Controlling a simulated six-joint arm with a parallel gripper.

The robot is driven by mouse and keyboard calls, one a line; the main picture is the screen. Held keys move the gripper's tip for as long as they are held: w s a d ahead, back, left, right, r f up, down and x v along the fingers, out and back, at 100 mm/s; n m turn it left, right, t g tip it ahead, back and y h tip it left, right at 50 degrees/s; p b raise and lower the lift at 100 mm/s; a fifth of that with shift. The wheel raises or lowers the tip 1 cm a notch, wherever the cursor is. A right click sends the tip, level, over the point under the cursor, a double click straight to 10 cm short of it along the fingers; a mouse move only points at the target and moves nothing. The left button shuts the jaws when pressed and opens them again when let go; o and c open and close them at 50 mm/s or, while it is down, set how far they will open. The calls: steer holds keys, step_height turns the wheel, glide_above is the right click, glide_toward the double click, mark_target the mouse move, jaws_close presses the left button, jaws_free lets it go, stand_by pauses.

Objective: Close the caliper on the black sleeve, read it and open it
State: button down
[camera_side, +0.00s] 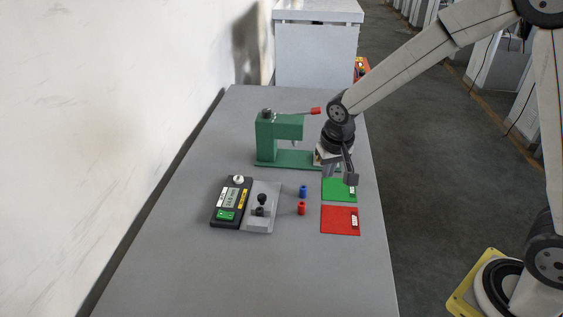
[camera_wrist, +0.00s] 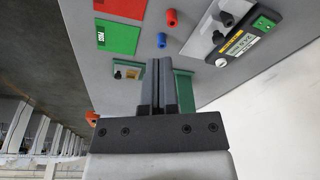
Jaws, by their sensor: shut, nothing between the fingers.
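The caliper unit lies at the left of the table: a black housing (camera_side: 231,203) with a lit display and green button, beside a grey plate (camera_side: 266,190). Two small dark pieces stand on the plate, one a round-topped knob (camera_side: 261,198); I cannot tell for sure which is the black sleeve. My gripper (camera_side: 350,175) is shut and empty, right of the caliper, near the green stand. Its fingers (camera_wrist: 159,64) touch in the wrist view.
A green stand (camera_side: 266,138) with a red-tipped lever (camera_side: 315,111) is behind the caliper, close to my gripper. A blue sleeve (camera_side: 303,190) and red sleeve (camera_side: 301,208) stand between the caliper and the green pad (camera_side: 335,185) and red pad (camera_side: 335,220). The front table is clear.

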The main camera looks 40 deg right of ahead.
steer(key=s+d+n, duration=0.1)
steer(key=s+n, duration=0.3)
steer(key=s, duration=1)
steer(key=shift+d+t+y, duration=0.3)
steer(key=shift+y, duration=0.1)
steer(key=shift+w, duration=0.1)
stand_by(0.6)
steer(key=c, duration=0.7)
jaws_free()
steer(key=shift+w, duration=0.1)
steer(key=o, duration=0.4)
steer(key=shift+w, duration=0.35)
steer(key=shift+c, duration=0.2)
steer(key=w+a+f, duration=0.3)
steer(key=w, duration=0.6)
steer(key=w+a+f+t, duration=0.1)
steer(key=w+a+f, duration=0.2)
steer(key=w, duration=0.6)
steer(key=w+a+f+t, duration=0.1)
steer(key=w+f, duration=0.3)
steer(key=w, duration=0.5)
steer(key=shift+a, duration=0.9)
steer(key=shift+f, duration=0.2)
